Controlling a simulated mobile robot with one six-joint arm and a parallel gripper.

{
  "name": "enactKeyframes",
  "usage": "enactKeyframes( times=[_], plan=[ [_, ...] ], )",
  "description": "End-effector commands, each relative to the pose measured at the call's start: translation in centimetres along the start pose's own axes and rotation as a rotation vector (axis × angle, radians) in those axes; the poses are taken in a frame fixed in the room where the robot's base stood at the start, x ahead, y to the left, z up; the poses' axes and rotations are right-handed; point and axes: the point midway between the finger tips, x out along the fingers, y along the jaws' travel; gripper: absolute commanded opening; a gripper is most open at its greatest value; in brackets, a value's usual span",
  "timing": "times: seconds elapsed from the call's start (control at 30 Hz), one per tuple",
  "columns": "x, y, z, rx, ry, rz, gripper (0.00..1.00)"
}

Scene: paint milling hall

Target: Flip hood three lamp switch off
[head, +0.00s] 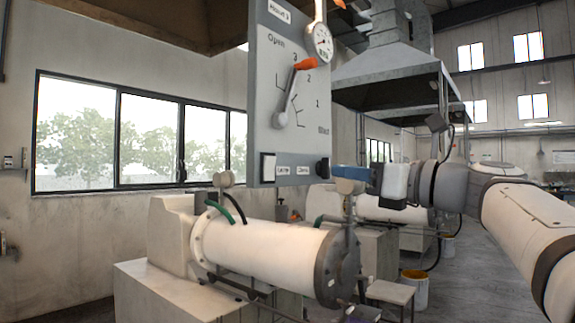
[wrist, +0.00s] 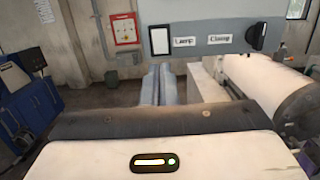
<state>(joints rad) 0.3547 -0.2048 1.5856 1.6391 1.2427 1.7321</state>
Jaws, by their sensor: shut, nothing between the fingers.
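A grey hood panel (head: 290,80) hangs mid-picture in the head view; its small top label seems to read Hood 3. The lamp switch (head: 268,167) is a white rocker in a dark frame at the panel's lower left, beside the Lamp label. It also shows at the top of the wrist view (wrist: 159,41). I cannot tell which way it is tipped. My gripper (head: 336,171) is shut and empty, its blue fingers pointing left near the panel's lower right corner. In the wrist view the fingers (wrist: 164,72) lie below the switch in the picture, apart from it.
A black clamp knob (head: 322,169) sits right of the Clamp label. Above are an orange-tipped lever (head: 294,92) on a numbered scale and a round gauge (head: 320,42). A white cylindrical mill (head: 265,250) stands below. A red wall box (wrist: 124,28) shows behind.

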Motion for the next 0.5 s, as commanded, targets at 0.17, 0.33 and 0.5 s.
enactKeyframes(
  times=[0.17, 0.33, 0.5],
  plan=[
    [0.1, 0.0, -0.1, -0.001, 0.001, 0.0, 0.0],
    [1.3, 0.0, 0.0, -0.001, 0.002, 0.002, 0.0],
    [4.2, 0.1, 0.1, 0.0, 0.002, 0.006, 0.0]
  ],
)
